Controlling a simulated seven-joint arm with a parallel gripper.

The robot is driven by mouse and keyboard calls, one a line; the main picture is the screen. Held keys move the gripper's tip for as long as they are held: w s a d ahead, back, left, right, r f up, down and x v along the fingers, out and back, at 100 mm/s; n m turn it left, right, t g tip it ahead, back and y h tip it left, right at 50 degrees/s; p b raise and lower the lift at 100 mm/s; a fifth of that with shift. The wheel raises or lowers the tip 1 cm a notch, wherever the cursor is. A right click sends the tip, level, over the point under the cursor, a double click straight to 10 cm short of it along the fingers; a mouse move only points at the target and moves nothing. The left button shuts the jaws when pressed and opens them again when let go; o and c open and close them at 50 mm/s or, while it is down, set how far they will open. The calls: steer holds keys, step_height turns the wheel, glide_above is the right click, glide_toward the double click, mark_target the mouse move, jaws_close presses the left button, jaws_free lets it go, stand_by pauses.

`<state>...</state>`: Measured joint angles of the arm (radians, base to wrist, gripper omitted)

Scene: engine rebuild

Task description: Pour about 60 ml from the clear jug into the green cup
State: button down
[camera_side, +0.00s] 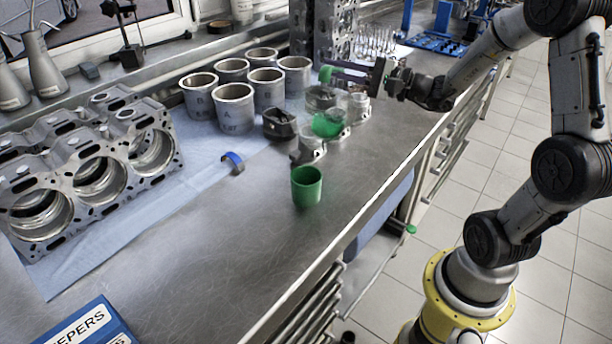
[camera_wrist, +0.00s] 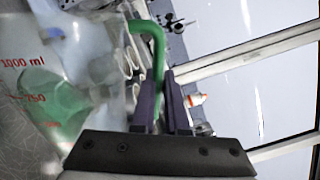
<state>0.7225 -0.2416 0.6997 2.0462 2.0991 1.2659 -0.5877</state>
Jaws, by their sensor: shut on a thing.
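The clear jug (camera_side: 329,122) shows in the side view as a see-through shape with green liquid in its lower part, in front of several metal parts. My gripper (camera_side: 336,73) reaches in from the right and is shut on its green handle. In the wrist view my gripper's fingers (camera_wrist: 165,98) close on the handle (camera_wrist: 157,48). The jug wall (camera_wrist: 45,70) there carries red volume marks, with green liquid low at the left. The green cup (camera_side: 306,188) stands upright on the bench, nearer the camera than the jug. Its inside is mostly hidden.
Several grey cylinder liners (camera_side: 232,108) stand behind, left of the jug. Pistons (camera_side: 308,145) stand around it, and a dark part (camera_side: 279,124) lies nearby. An engine block (camera_side: 90,165) fills the left on a blue sheet.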

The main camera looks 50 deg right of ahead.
steer(key=shift+s+a+f+n, duration=0.15)
steer(key=shift+a+f+n, duration=0.1)
steer(key=shift+a+n, duration=0.3)
steer(key=shift+s+a+n, duration=0.2)
steer(key=shift+a+n, duration=0.25)
steer(key=shift+a, duration=0.35)
steer(key=shift+s+a+r+n, duration=0.15)
steer(key=shift+a+n, duration=0.35)
steer(key=shift+a, duration=0.05)
stand_by(1.7)
steer(key=shift+d, duration=0.25)
steer(key=d+m, duration=0.1)
steer(key=w+d+m, duration=0.1)
steer(key=d, duration=0.1)
steer(key=shift+d, duration=0.1)
steer(key=shift+w+d+r+m, duration=0.15)
steer(key=shift+d+r+m, duration=0.2)
steer(key=shift+d+m, duration=0.5)
steer(key=shift+w+d+f+m, duration=0.15)
steer(key=shift+d+m, duration=0.2)
steer(key=shift+m, duration=0.2)
steer(key=shift+w+d+f+m, duration=0.15)
steer(key=shift+d+m, duration=0.15)
steer(key=shift+m, duration=0.2)
steer(key=shift+s, duration=0.1)
